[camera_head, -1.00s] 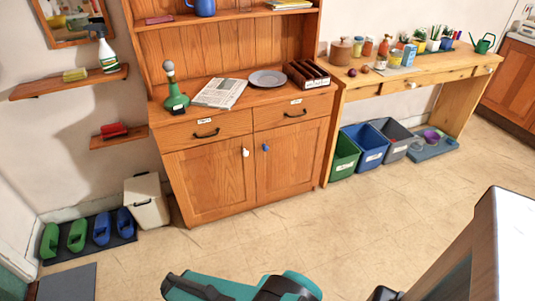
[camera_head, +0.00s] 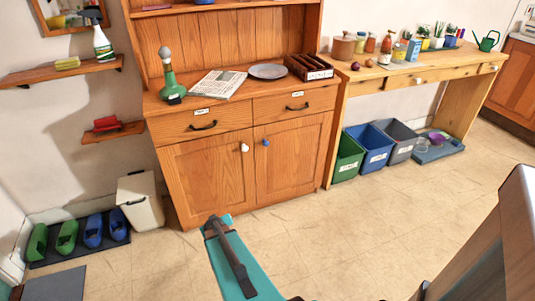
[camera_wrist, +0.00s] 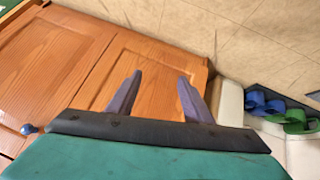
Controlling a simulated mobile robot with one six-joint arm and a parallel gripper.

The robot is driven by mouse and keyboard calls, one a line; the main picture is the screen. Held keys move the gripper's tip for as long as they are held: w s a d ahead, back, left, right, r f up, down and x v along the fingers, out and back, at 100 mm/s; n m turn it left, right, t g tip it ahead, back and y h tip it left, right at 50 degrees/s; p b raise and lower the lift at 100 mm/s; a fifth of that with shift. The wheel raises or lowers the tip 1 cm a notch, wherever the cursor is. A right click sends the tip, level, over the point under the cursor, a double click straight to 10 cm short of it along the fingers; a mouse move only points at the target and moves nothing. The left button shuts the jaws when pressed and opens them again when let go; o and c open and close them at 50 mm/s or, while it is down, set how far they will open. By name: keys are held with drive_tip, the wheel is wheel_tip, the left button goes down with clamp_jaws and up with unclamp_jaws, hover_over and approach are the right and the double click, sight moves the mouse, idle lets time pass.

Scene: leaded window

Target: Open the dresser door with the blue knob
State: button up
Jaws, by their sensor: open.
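The blue knob (camera_head: 265,142) is on the upper inner corner of the dresser's right door (camera_head: 288,160), which is shut. It also shows at the left edge of the wrist view (camera_wrist: 30,129). A white knob (camera_head: 244,147) is on the shut left door (camera_head: 203,175). My gripper's fingers are clear only in the wrist view (camera_wrist: 160,74); they are apart and empty, in front of door wood. There the blue knob is well to the left of them, not between them. In the head view my teal wrist is low before the left door.
Drawers with dark handles (camera_head: 203,126) are above the doors. A pale bin (camera_head: 140,200) stands close to the dresser's left side, with shoes (camera_head: 80,235) beyond it. Several crates (camera_head: 367,150) stand to the right. The floor (camera_head: 310,230) in front is clear.

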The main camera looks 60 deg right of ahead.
drive_tip(key=w+d+r+t+h+b, duration=0.1)
drive_tip(key=d+r+t+h+b, duration=0.15)
drive_tip(key=d, duration=0.85)
drive_tip(key=n+t+h+b, duration=0.1)
drive_tip(key=t+h+b, duration=0.1)
drive_tip(key=t+b, duration=0.6)
approach(267, 145)
drive_tip(key=s+a+g+b, duration=0.2)
drive_tip(key=s+a, duration=0.1)
drive_tip(key=a, duration=0.1)
drive_tip(key=shift+s+d+r+t, duration=0.25)
drive_tip(key=shift+s+r+t, duration=0.1)
drive_tip(key=shift+r, duration=0.15)
drive_tip(key=shift+w+d, duration=0.1)
drive_tip(key=shift+b+x, duration=1.25)
drive_tip(key=shift+x, duration=5.55)
